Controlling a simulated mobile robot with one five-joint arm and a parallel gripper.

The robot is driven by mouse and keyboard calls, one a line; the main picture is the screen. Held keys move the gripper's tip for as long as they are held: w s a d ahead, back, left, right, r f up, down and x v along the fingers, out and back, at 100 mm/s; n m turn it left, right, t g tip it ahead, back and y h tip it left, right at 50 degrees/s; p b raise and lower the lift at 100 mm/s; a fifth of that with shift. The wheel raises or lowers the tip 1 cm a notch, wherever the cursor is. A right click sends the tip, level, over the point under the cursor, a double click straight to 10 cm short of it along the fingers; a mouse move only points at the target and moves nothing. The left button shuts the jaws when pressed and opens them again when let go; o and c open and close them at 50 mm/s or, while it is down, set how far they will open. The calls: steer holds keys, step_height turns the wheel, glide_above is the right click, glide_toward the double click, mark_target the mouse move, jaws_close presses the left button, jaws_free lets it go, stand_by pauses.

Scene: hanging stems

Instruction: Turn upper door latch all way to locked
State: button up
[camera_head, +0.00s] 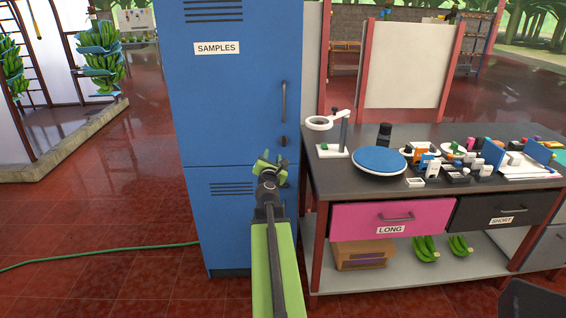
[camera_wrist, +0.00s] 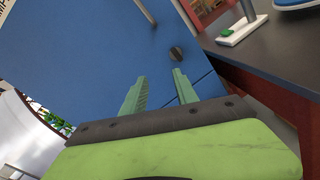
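The upper door (camera_head: 225,110) of the blue cabinet is closed and carries a SAMPLES label. Its dark latch knob (camera_head: 283,141) sits near the right edge, below the long handle. In the wrist view the latch (camera_wrist: 176,53) is a small round dark knob beyond my fingertips; which way it is turned is too small to tell. My gripper (camera_head: 272,159) is in front of the cabinet, a little below and left of the latch. In the wrist view my gripper (camera_wrist: 159,76) has its two green fingers apart with nothing between them. It does not touch the latch.
The vertical door handle (camera_head: 284,102) stands out above the latch. Right of the cabinet is a dark workbench (camera_head: 318,177) with a magnifier stand (camera_head: 333,150), a blue turntable (camera_head: 378,160) and several small items. A green hose (camera_head: 100,254) lies on the open tiled floor at left.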

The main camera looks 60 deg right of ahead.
steer(key=s+d+f+n+t+b, duration=0.1)
steer(key=s+d+f+n+t, duration=0.1)
steer(key=s+d+n, duration=0.3)
steer(key=n, duration=0.1)
glide_toward(284, 139)
steer(key=x, duration=0.8)
steer(key=shift+w+d+r, duration=0.1)
steer(key=shift+d, duration=0.1)
jaws_close()
